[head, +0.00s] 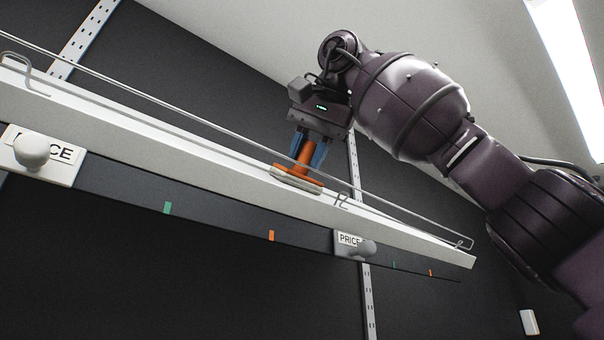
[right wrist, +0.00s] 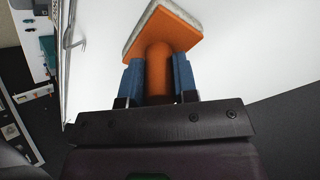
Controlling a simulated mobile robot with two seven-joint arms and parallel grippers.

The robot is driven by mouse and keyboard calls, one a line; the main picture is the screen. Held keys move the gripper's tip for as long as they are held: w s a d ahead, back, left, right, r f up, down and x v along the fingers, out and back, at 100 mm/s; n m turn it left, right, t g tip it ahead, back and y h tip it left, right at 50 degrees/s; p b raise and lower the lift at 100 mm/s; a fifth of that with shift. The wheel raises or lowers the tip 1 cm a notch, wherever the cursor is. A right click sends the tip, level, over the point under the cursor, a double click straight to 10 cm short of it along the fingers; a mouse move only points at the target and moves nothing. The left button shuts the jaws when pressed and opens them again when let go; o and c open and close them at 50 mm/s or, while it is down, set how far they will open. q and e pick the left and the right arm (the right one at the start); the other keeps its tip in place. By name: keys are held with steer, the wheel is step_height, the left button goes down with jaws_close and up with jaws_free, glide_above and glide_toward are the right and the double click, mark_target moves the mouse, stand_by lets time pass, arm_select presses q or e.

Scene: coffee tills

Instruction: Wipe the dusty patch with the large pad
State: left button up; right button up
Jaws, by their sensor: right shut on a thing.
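The large pad (head: 299,177) has an orange base, a grey-white underside and an orange handle. My right gripper (head: 311,148) is shut on the pad's orange handle. In the head view the pad is at the white shelf (head: 190,150), near its front edge and behind the wire rail. I cannot tell whether its underside touches the shelf. In the right wrist view the pad (right wrist: 165,35) is tilted in front of a plain white surface, with the blue fingers of the gripper (right wrist: 160,80) on both sides of the handle. No dusty patch can be made out. My left gripper is not in view.
A thin wire rail (head: 190,112) runs along the shelf's front. A slotted upright (head: 80,40) stands against the dark back panel.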

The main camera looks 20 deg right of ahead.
steer(key=shift+w+d, duration=0.65)
steer(key=shift+d, duration=1.15)
steer(key=shift+w+d, duration=0.7)
steer(key=shift+d, duration=1.05)
steer(key=shift+w+d, duration=0.65)
steer(key=shift+d, duration=1.15)
steer(key=shift+s+a, duration=0.1)
steer(key=shift+a, duration=0.05)
steer(key=shift+s+a, duration=0.65)
steer(key=shift+a, duration=1.15)
steer(key=shift+s+a, duration=0.65)
steer(key=shift+a, duration=1.1)
steer(key=shift+s+a, duration=0.65)
steer(key=shift+a, duration=1.15)
steer(key=shift+a, duration=0.1)
steer(key=shift+s+a, duration=0.3)
steer(key=shift+a, duration=0.5)
steer(key=shift+s+a, duration=0.3)
steer(key=shift+a, duration=0.5)
steer(key=v, duration=0.6)
steer(key=shift+w+d+r, duration=0.25)
steer(key=shift+w, duration=0.05)
